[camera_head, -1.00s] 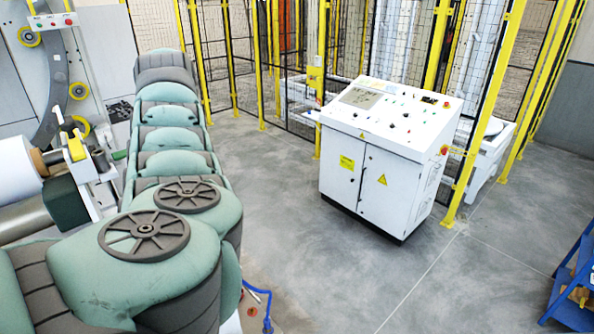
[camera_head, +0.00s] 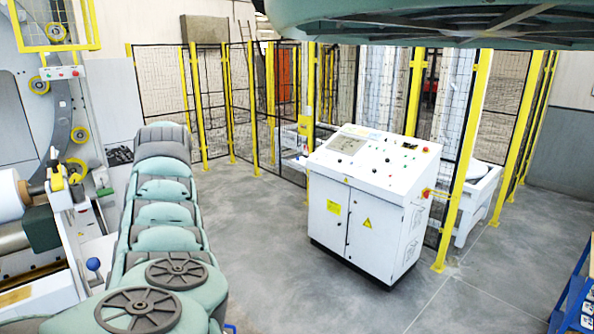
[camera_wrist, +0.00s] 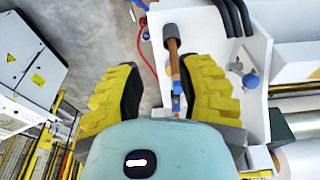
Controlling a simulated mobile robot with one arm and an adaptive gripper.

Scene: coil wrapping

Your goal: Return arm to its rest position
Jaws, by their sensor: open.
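My gripper (camera_wrist: 163,92) shows in the wrist view with two yellow ribbed fingers spread wide apart, with no object held between them. Behind the gap, farther off, a brown-handled tool with a dark grey head (camera_wrist: 171,50) appears over or beside a white surface; I cannot tell its exact support. My green padded arm (camera_head: 160,215) runs up the left of the head view, and another part of it crosses the top right. The gripper itself is not seen in the head view.
A white control cabinet (camera_head: 365,215) stands mid-floor before a yellow-posted mesh fence (camera_head: 226,110). The wrapping machine (camera_head: 50,130) with a white roll is at left. A blue rack (camera_head: 574,300) is at the lower right. Grey floor (camera_head: 270,260) is clear between my arm and the cabinet.

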